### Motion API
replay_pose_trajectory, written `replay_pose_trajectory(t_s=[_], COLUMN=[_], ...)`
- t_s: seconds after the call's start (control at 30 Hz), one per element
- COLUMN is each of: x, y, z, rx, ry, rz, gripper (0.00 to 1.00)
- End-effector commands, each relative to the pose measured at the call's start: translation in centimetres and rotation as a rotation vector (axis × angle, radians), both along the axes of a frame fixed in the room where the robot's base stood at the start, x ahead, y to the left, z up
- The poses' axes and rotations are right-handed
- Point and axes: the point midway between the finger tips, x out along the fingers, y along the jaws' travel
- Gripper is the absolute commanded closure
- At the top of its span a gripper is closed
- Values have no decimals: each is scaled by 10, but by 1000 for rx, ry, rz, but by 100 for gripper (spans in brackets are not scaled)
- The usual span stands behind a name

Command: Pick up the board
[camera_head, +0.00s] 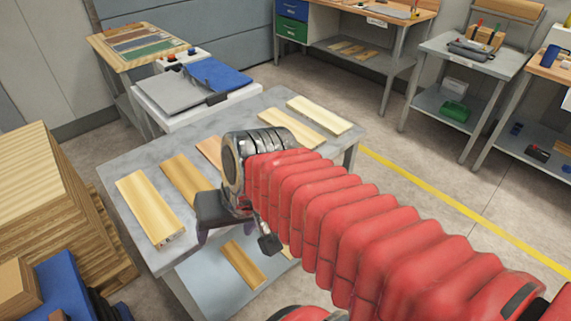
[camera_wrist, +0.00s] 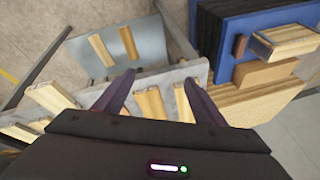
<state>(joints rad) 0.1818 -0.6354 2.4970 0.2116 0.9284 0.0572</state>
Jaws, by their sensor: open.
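Several pale wooden boards lie flat and apart on a grey table (camera_head: 128,222). In the head view, one board (camera_head: 150,207) is at the table's front left and another board (camera_head: 187,180) lies just right of it. A reddish board (camera_head: 209,151) is partly hidden by my arm. Two more boards (camera_head: 320,114) lie at the far right. The frames do not single out one board. My gripper (camera_wrist: 159,77) is open and empty, above the table's front edge. In the wrist view, one board (camera_wrist: 150,105) shows between its fingers and another board (camera_wrist: 183,103) beside the right finger.
The table's lower shelf holds boards (camera_head: 243,263). Stacked wood (camera_head: 40,190) stands close on the left, with a blue item (camera_head: 66,284) in front. A white machine with a blue panel (camera_head: 218,75) stands behind the table. Workbenches line the back right; the floor right of the table is clear.

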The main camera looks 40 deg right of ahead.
Motion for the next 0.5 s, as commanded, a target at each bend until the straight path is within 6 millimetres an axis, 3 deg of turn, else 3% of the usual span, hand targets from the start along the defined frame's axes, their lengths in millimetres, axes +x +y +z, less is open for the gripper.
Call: replay_pose_trajectory(t_s=[0.3, 0.5], x=[18, 35], y=[-18, -40], z=[-31, -41], rx=[386, 640], ry=[137, 184], rz=[-464, -759], gripper=[13, 12])
